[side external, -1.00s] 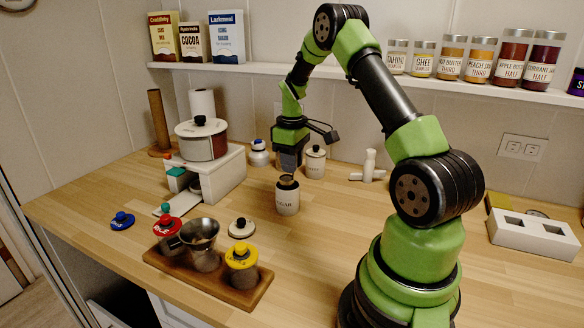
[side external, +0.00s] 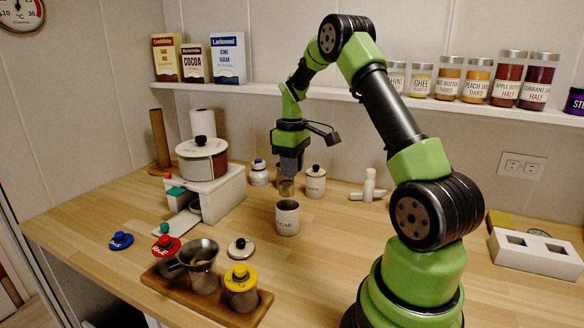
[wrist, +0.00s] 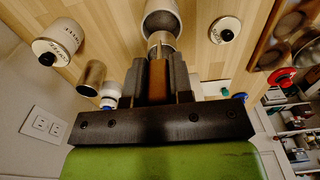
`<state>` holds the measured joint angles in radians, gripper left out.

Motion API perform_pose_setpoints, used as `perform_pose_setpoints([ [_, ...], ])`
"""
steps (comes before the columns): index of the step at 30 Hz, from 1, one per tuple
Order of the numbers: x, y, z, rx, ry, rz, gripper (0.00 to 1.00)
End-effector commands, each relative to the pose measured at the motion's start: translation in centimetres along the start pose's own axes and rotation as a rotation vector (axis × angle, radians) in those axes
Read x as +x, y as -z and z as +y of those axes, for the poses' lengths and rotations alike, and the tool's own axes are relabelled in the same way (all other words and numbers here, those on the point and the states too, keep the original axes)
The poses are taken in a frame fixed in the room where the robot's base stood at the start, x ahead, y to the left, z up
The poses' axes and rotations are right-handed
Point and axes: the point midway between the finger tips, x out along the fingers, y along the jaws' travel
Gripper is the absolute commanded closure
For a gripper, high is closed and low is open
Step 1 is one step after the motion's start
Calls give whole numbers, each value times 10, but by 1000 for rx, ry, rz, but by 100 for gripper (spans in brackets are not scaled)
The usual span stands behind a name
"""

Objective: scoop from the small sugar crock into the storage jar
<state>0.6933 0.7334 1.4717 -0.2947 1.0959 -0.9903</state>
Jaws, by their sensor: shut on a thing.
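My gripper (side external: 290,168) is shut on the brown handle (wrist: 158,78) of a small metal scoop (wrist: 160,40), pointing down. The scoop's cup (side external: 286,188) hangs just above the mouth of the white sugar crock (side external: 287,219); whether it holds sugar cannot be seen. The open crock also shows in the wrist view (wrist: 176,14), beyond the scoop. The likely storage jar (side external: 204,281) stands in the middle of the wooden tray (side external: 222,311), with a metal funnel (side external: 199,252) in its mouth. A cream lid with a black knob (side external: 241,248) lies on the counter.
Jars with red (side external: 166,246) and yellow (side external: 241,278) lids flank the funnel. A lidded white canister (side external: 315,183) stands behind the crock. A white stand with a pot (side external: 203,160) is at left. Open counter lies right of the crock.

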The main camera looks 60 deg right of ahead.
Motion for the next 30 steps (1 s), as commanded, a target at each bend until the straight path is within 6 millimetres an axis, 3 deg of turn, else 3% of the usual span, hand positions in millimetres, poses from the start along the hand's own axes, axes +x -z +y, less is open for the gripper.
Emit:
perform_pose_setpoints([
  [7, 0, 1, -1, -1, 0, 0, 100],
  [11, -1, 11, -16, -7, 0, 0, 100],
  [14, -3, 28, -44, -12, 0, 0, 100],
  [21, -9, 65, -153, -17, 0, 0, 100],
  [27, -13, 70, -227, -11, 0, 0, 100],
  [30, -14, 68, -249, -7, -1, 0, 100],
])
